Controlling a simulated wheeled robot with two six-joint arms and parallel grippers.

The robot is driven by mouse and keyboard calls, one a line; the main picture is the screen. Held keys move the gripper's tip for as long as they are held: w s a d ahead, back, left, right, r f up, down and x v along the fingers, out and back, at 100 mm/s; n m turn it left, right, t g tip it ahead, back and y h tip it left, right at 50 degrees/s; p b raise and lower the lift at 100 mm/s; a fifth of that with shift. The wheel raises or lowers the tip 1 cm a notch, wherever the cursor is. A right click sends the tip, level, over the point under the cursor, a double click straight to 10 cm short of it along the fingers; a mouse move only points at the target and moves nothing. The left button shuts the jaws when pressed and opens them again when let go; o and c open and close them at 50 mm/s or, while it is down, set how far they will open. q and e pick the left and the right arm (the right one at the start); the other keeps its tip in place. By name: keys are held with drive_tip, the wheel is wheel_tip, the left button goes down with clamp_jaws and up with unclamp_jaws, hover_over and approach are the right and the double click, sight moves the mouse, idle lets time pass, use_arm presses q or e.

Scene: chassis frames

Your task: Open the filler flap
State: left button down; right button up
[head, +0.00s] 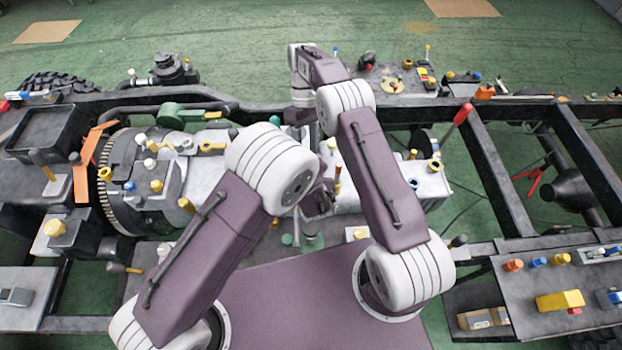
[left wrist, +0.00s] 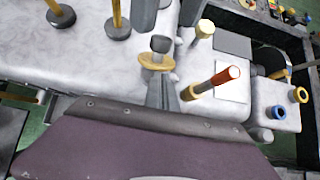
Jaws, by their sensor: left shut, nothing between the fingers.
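My left gripper (head: 318,203) is low over the middle of the chassis, partly hidden behind my own arm. In the left wrist view its grey fingers (left wrist: 163,92) are together with nothing between them. Just beyond their tips is a tan disc (left wrist: 156,62) with a dark knob over a pale metal block (left wrist: 85,70); I cannot tell whether they touch. I cannot identify the filler flap with certainty in either view. My right gripper (head: 300,112) is at the far rail, mostly hidden by its arm, and its fingers are not clear.
A red-handled lever (head: 463,114) rises at the right. Dark frame rails (head: 500,180) surround the block. A parts tray (head: 520,290) sits at lower right.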

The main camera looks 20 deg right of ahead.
use_arm(q)
drive_tip(key=shift+s, duration=0.1)
use_arm(e)
drive_tip(key=s+d+r+m+t, duration=0.2)
drive_tip(key=s+d+r+m, duration=0.15)
drive_tip(key=r, duration=0.35)
drive_tip(key=s+f+m+t, duration=0.1)
drive_tip(key=s+t, duration=0.1)
drive_tip(key=s, duration=0.5)
drive_tip(key=s+d+f+m+t+h, duration=0.1)
drive_tip(key=s+m+t, duration=0.1)
drive_tip(key=s, duration=0.6)
drive_tip(key=shift+d+f+t, duration=0.25)
drive_tip(key=shift+f+t, duration=0.05)
drive_tip(key=shift+t, duration=0.1)
use_arm(q)
drive_tip(key=shift+a+r, duration=0.1)
use_arm(e)
drive_tip(key=shift+r, duration=0.1)
